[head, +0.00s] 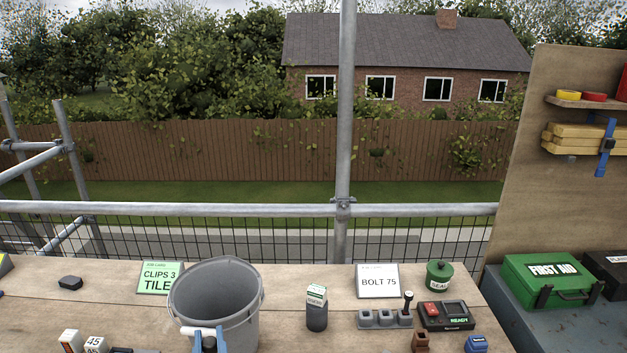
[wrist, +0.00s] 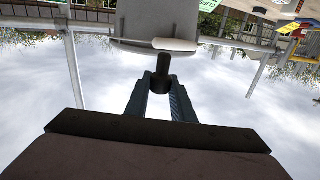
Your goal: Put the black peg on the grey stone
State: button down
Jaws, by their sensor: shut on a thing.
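My gripper (head: 208,342) shows at the bottom edge of the head view, in front of the grey bucket. In the wrist view my gripper (wrist: 160,88) is shut on the black peg (wrist: 162,68), a dark cylinder with a wider end between the fingers. The peg (head: 209,344) shows only in part in the head view. A small dark grey lump (head: 70,283), which looks like the grey stone, lies at the left of the bench, apart from my gripper. Its top looks bare.
A grey bucket (head: 228,300) with a white handle grip stands beside my gripper. White blocks (head: 70,341) sit front left.

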jog(key=shift+r, duration=0.2)
jog(key=w+d+f+m+h+b, duration=0.4)
jog(key=w+d+h, duration=0.25)
jog(key=d, duration=0.55)
jog(key=w+d+f+m+h+b, duration=0.3)
jog(key=w+d+f+h+b, duration=0.15)
jog(key=w+d, duration=0.5)
jog(key=s+d+r+m+g+h+b, duration=0.1)
jog(key=s+d+r+m+g+h, duration=0.1)
jog(key=d+m+g+h, duration=0.45)
jog(key=s+d+r+m+g+h, duration=0.2)
jog(key=d+m+g+h, duration=0.15)
jog(key=d, duration=0.65)
jog(key=shift+n+t+h, duration=0.3)
jog(key=shift+n+t, duration=0.2)
jog(key=shift+f, duration=5)
jog(key=shift+s+f, duration=0.1)
jog(key=shift+f, duration=0.3)
